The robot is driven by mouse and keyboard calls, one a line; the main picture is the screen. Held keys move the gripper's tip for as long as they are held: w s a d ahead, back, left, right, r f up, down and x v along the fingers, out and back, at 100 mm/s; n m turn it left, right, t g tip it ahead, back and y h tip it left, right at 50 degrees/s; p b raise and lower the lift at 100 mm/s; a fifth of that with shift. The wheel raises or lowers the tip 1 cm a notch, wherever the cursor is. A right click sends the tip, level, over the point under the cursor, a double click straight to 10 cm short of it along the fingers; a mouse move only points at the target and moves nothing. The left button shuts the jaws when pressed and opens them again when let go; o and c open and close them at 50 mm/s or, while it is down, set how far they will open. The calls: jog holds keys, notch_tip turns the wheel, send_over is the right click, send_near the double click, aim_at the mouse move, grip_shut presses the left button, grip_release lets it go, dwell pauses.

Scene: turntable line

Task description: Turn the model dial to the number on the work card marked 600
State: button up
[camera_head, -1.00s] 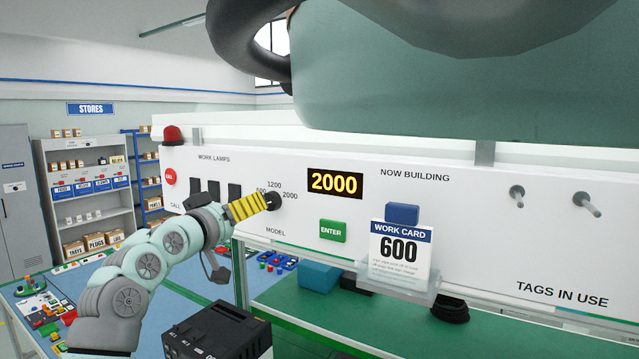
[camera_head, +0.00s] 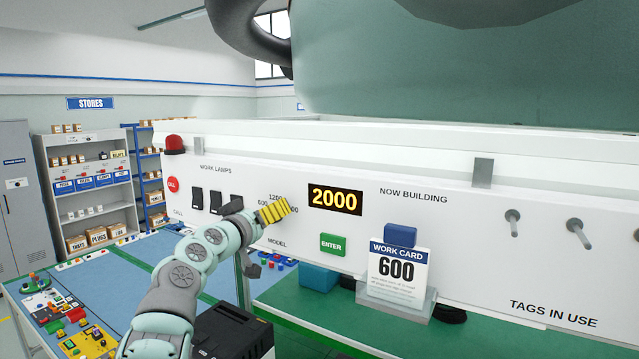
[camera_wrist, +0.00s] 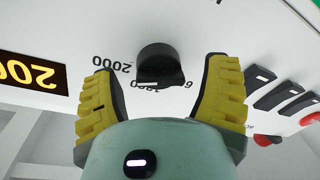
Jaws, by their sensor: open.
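The model dial (camera_wrist: 158,62) is a dark round knob on the white panel. In the wrist view, which is upside down, it stands between the open yellow fingertips of my gripper (camera_wrist: 160,75), with a visible gap on both sides. In the head view my gripper (camera_head: 281,208) covers the dial. The printed numbers 600, 1200 and 2000 sit around the dial, some partly hidden. The dial's pointer direction is not clear. The display (camera_head: 335,199) reads 2000 in yellow. The work card (camera_head: 397,271) reads 600 and stands in a clear holder below a blue block.
A green ENTER button (camera_head: 333,244) is right of the dial. Dark lamp switches (camera_head: 197,200) and a red CALL button (camera_head: 173,184) are to the left. A black device (camera_head: 232,335) stands below my arm.

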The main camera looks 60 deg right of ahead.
jog(key=shift+o, duration=0.2)
jog(key=shift+s, duration=0.1)
jog(key=c, duration=1.2)
jog(key=shift+c, duration=0.2)
